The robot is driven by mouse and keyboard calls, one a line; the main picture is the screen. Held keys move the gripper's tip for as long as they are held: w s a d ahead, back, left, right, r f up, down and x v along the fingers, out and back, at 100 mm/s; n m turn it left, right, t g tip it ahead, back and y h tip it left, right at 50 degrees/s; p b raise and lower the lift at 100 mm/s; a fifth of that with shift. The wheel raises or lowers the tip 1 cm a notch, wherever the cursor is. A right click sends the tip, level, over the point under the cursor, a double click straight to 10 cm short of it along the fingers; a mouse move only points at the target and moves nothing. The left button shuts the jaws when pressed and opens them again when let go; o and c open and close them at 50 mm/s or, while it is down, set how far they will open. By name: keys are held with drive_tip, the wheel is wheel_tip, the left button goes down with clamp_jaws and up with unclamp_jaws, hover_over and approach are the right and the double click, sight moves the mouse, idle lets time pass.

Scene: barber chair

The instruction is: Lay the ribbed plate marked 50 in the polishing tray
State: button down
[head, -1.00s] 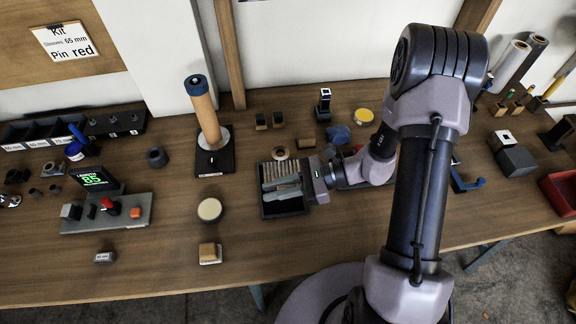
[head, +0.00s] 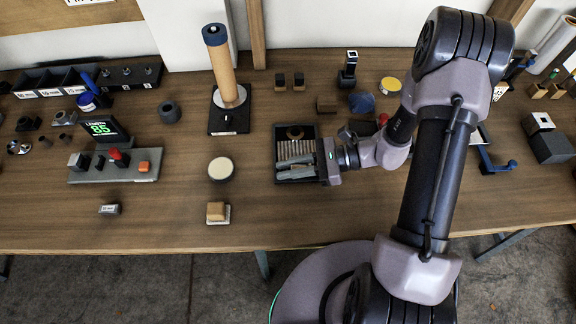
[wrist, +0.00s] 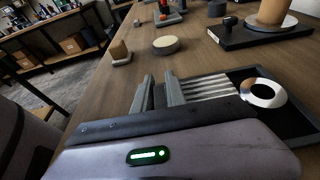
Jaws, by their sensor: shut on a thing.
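The polishing tray (head: 277,177) is a dark, shallow, rectangular tray on the bench in front of my gripper; its rim also shows in the wrist view (wrist: 305,128). The ribbed plate (head: 295,149), with several pale parallel ribs, is over or in the tray; it also shows in the wrist view (wrist: 215,87) beside the right finger. My gripper (head: 295,171) reaches in low from the right and is shut on the plate. Its two grey fingers (wrist: 162,93) hide the gripped edge. The marking 50 cannot be read. I cannot tell whether the plate touches the tray floor.
A pale ring (wrist: 263,92) lies at the tray's far end. A round cream-topped pad (head: 221,169) and a wooden block (head: 216,211) stand to the left. A post stand (head: 229,121) is behind left. Bench between tray and front edge is clear.

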idle(0.4)
drive_tip(key=c, duration=1.3)
unclamp_jaws()
drive_tip(key=p+v, duration=0.5)
drive_tip(key=v, duration=1.2)
drive_tip(key=shift+d+r, duration=0.1)
drive_tip(key=shift+d, duration=0.15)
